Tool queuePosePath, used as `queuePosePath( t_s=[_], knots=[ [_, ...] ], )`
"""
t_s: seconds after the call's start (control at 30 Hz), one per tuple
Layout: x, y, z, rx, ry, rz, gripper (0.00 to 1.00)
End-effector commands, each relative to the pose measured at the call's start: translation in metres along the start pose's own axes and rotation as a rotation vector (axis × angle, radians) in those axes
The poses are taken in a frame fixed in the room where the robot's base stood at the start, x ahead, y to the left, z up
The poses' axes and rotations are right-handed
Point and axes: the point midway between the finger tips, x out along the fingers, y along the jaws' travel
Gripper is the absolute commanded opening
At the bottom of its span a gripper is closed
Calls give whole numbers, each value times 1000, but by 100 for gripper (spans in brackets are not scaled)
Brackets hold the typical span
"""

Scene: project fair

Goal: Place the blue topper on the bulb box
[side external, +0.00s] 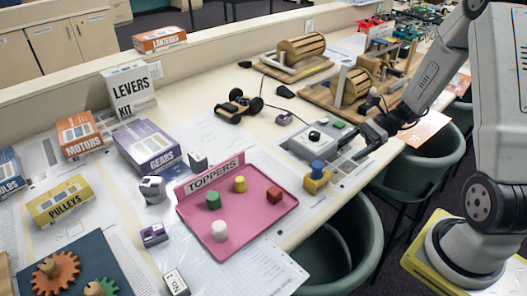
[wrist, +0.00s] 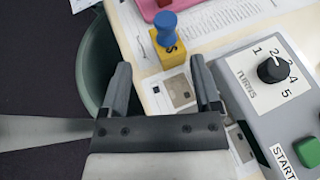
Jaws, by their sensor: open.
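The blue topper (side external: 317,167) stands upright on a yellow block at the right of the pink tray, near the table's front edge. In the wrist view the blue topper (wrist: 166,27) is beyond my fingertips, with the yellow block (wrist: 172,52) under it. My gripper (side external: 364,146) is open and empty, to the right of the topper and apart from it. Both fingers of my gripper (wrist: 160,68) show in the wrist view.
The pink toppers tray (side external: 256,233) holds green, yellow, red and white pieces. A grey control box (side external: 318,140) with a dial stands close to my gripper. Gears (side external: 147,146), Motors (side external: 80,134), Pulleys (side external: 60,200) and Levers (side external: 129,90) boxes crowd the left side.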

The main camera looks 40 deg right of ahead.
Motion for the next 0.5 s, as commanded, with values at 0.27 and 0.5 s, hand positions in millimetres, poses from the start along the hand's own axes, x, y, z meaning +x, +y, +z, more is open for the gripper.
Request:
queuePosePath(
  t_s=[0.27, 0.5],
  knots=[
    [32, 33, 6, -236, 238, 230, 81],
    [50, 66, 8, -679, 539, 525, 81]
  ],
)
